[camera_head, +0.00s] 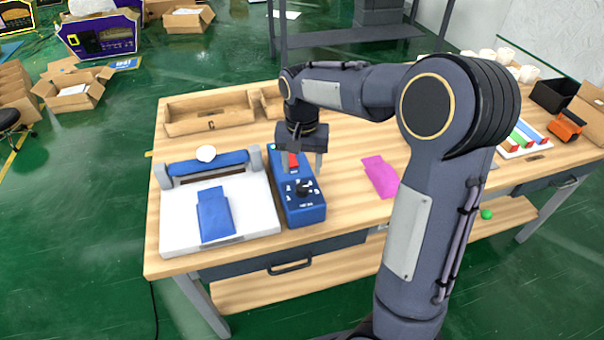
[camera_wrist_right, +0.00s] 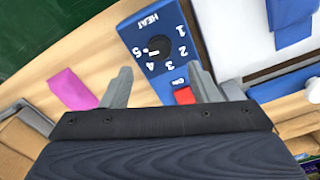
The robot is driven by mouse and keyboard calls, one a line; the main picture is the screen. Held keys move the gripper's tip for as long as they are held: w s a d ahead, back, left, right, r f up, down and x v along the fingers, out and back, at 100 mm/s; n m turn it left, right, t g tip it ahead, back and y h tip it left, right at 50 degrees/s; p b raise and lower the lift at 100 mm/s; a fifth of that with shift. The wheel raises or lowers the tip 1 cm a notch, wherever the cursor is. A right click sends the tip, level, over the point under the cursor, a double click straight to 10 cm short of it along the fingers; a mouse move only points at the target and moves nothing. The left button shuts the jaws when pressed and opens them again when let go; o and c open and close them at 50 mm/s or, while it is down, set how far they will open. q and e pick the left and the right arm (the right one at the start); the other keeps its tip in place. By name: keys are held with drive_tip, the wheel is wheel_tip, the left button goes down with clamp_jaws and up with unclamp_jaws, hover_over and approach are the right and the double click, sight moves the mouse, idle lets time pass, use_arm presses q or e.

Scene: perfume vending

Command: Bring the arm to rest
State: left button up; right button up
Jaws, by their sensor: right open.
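My right gripper (camera_head: 304,162) is open and empty, pointing down over the blue control box (camera_head: 304,212) with its red switch and black dial. In the right wrist view its two fingers (camera_wrist_right: 160,92) are spread apart, with the red switch (camera_wrist_right: 184,96) near one finger and the dial (camera_wrist_right: 158,47) beyond them. The switch is partly hidden by the gripper in the head view. My right arm reaches across the table from the lower right. My left gripper is not in view.
The wooden table (camera_head: 340,220) also holds a white press-like machine (camera_head: 262,222) with a blue cloth piece (camera_head: 215,215), a pink piece (camera_head: 381,177), a wooden tray (camera_head: 212,117) and a black box (camera_head: 553,95). Bare tabletop lies right of the control box.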

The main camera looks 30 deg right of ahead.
drive_tip(key=shift+r, duration=0.4)
drive_tip(key=shift+s, duration=0.15)
drive_tip(key=s+a+r+n+t+y, duration=0.1)
drive_tip(key=s+a+n+t+y, duration=0.1)
drive_tip(key=s, duration=0.9)
drive_tip(key=s+a+n+t+y, duration=0.1)
drive_tip(key=s+a+n+t, duration=0.2)
drive_tip(key=s, duration=0.8)
drive_tip(key=shift+s+a+r+t+y, duration=0.3)
drive_tip(key=shift+a+r+y, duration=0.1)
drive_tip(key=shift+a, duration=0.8)
